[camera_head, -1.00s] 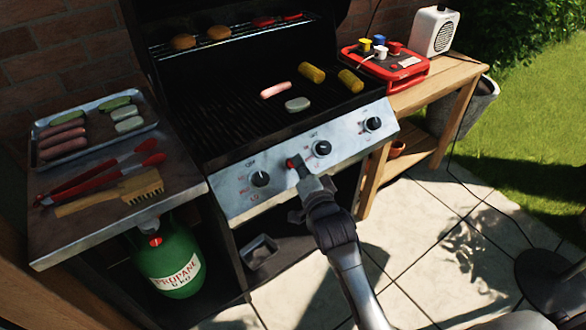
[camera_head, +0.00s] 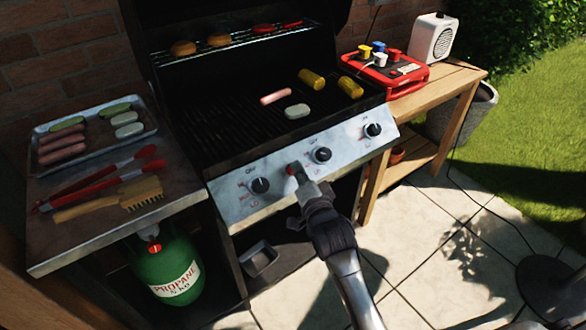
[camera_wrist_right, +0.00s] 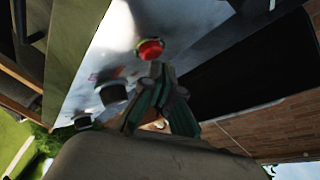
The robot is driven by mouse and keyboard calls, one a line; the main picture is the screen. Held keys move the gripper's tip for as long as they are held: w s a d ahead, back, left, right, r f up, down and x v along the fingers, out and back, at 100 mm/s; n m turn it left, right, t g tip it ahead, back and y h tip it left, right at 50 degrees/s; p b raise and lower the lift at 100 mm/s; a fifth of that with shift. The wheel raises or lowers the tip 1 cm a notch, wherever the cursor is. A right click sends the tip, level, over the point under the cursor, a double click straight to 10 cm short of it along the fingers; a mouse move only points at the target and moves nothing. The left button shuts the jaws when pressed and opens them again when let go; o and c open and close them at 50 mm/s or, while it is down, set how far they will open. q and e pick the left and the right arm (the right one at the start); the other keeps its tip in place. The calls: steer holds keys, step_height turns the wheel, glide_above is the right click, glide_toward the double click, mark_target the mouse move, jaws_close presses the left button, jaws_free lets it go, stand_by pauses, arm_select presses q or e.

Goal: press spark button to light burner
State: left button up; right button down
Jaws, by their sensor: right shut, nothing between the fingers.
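The red spark button (camera_head: 291,168) sits on the grill's silver control panel (camera_head: 236,205), between the left and middle black knobs. My right gripper (camera_head: 302,178) is shut and empty, with its tip right beside the button, at its lower right. No flame is visible at the dark grill grate (camera_head: 225,130). My left gripper is not in view.
Black knobs (camera_head: 260,185) flank the button closely. A side shelf at left holds a food tray (camera_head: 73,160), red tongs and a brush (camera_head: 142,192). A green propane tank (camera_head: 168,270) stands below. A wooden table (camera_head: 440,85) at right bears a red device (camera_head: 405,74).

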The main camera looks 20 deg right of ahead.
steer(key=shift+w+f, duration=0.1)
stand_by(0.5)
steer(key=shift+w+a+f, duration=0.15)
steer(key=shift+w+f, duration=0.05)
stand_by(0.4)
steer(key=shift+s+r+p, duration=0.25)
steer(key=shift+s+p, duration=0.05)
steer(key=shift+p, duration=0.25)
